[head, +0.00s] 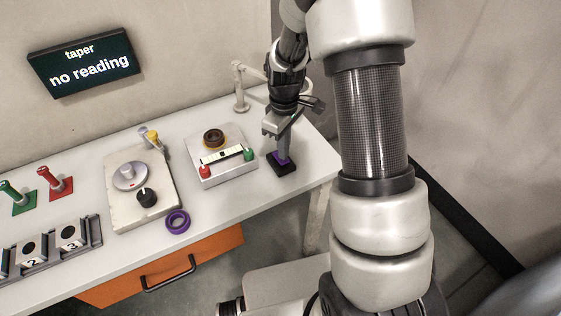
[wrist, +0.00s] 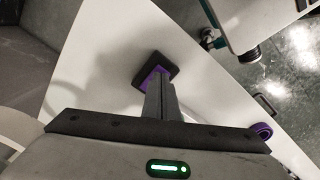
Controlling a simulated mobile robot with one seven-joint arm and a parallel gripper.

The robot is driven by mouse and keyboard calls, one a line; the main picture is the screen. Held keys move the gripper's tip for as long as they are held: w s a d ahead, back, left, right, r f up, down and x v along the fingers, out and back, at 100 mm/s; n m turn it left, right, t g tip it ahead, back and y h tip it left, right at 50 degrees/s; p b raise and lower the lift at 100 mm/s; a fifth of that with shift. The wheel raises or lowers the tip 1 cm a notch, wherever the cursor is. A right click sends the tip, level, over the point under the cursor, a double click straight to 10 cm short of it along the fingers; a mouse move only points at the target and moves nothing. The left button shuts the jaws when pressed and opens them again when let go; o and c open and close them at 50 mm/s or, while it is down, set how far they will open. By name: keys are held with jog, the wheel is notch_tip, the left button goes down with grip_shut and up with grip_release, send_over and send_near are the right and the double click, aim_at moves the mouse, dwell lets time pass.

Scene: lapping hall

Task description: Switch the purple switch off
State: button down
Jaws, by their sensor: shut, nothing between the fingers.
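The purple switch (head: 279,156) sits on a small black base (head: 284,169) near the right end of the white table. My gripper (head: 284,152) is shut and points down at it, with the fingertips over or against its purple part. In the wrist view the shut fingers (wrist: 159,93) cover much of the switch, and its black base (wrist: 160,65) and some purple show around them. I cannot tell whether the fingers touch it, or which way the switch is set.
Left of the switch stands a box (head: 227,174) with red and green knobs. Further left are a plate with a black knob (head: 147,197), a purple ring (head: 177,221), and red (head: 55,182) and green levers (head: 17,196). A sign (head: 84,61) reads "taper no reading".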

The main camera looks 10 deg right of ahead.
jog(key=shift+f+b, duration=0.6)
jog(key=shift+f, duration=0.25)
dwell(0.7)
jog(key=shift+r+p, duration=2.45)
jog(key=shift+r, duration=1.05)
